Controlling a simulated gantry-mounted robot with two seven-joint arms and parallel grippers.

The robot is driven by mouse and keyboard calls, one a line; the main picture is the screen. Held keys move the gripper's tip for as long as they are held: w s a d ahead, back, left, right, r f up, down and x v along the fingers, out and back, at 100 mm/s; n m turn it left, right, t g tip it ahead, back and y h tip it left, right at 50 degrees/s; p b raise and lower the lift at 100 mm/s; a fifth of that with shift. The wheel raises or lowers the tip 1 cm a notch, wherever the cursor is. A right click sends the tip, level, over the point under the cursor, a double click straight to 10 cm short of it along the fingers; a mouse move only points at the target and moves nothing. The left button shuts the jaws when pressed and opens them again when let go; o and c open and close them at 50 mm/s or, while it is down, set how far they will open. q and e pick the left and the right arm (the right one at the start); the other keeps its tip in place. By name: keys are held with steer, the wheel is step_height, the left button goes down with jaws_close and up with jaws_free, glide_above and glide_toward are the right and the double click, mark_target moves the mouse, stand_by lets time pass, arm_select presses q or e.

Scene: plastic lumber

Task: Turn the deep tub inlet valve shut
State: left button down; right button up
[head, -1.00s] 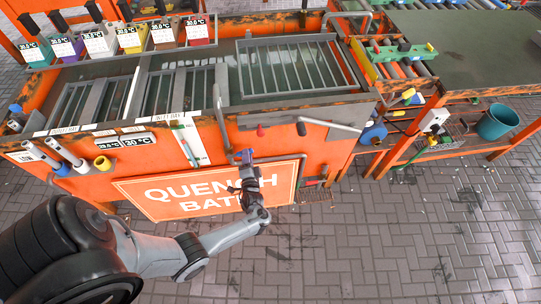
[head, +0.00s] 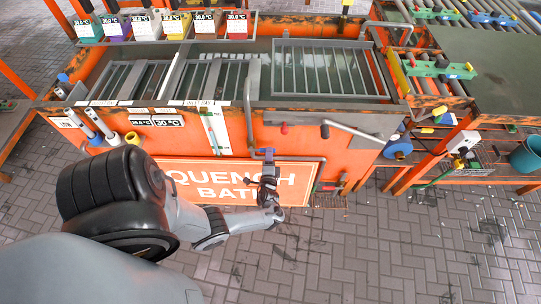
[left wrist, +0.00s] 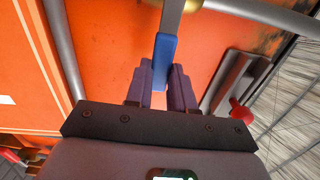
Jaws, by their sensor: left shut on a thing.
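The inlet valve's blue lever handle (left wrist: 165,60) hangs from a grey metal stem with a brass-coloured fitting (left wrist: 178,4) at the top of the left wrist view. My left gripper (left wrist: 163,85) has its two purple fingers on either side of this handle and is shut on it. In the head view my left gripper (head: 267,160) is at the tub's front face, below the curved grey pipe (head: 248,105) and in front of the quench bath sign (head: 225,182). The valve is mostly hidden there by the gripper. My right gripper is not in view.
The orange tub (head: 355,150) fills the middle, with metal grates (head: 325,68) inside. A red knob (left wrist: 240,112) and grey bracket sit right of my fingers in the left wrist view. A pipe runs along the left there. The paved floor (head: 330,260) in front is clear.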

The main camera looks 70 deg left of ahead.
arm_select(q)
steer(key=c, duration=1)
jaws_free()
steer(key=shift+o, duration=0.2)
steer(key=p+v, duration=0.1)
steer(key=v, duration=1)
steer(key=shift+a, duration=0.1)
